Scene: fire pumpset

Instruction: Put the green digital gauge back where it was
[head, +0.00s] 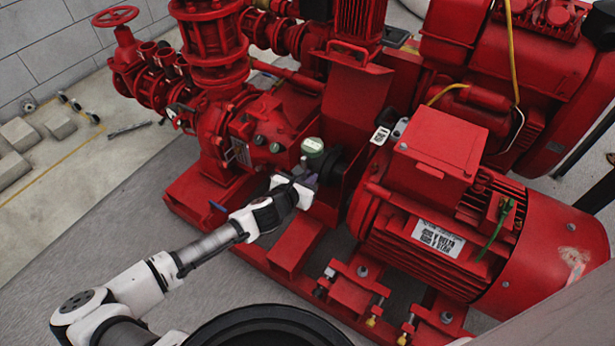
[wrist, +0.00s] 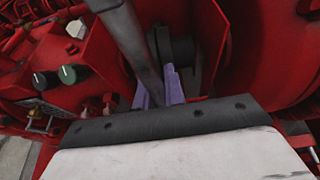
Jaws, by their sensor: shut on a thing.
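In the wrist view, my gripper's purple fingers (wrist: 166,88) are closed around the lower part of a grey stem (wrist: 127,38), which rises out of the top of the picture. The gauge's head is outside the wrist view. The stem's lower end is hidden behind my gripper, so I cannot tell whether it touches anything.
The red pump housing (head: 245,135) is left of my gripper, with dark green knobs (wrist: 67,74) on its top. The big red motor (head: 440,235) is close on the right. A black coupling (head: 341,165) lies just behind the gauge. Open grey floor (head: 110,190) is at left.

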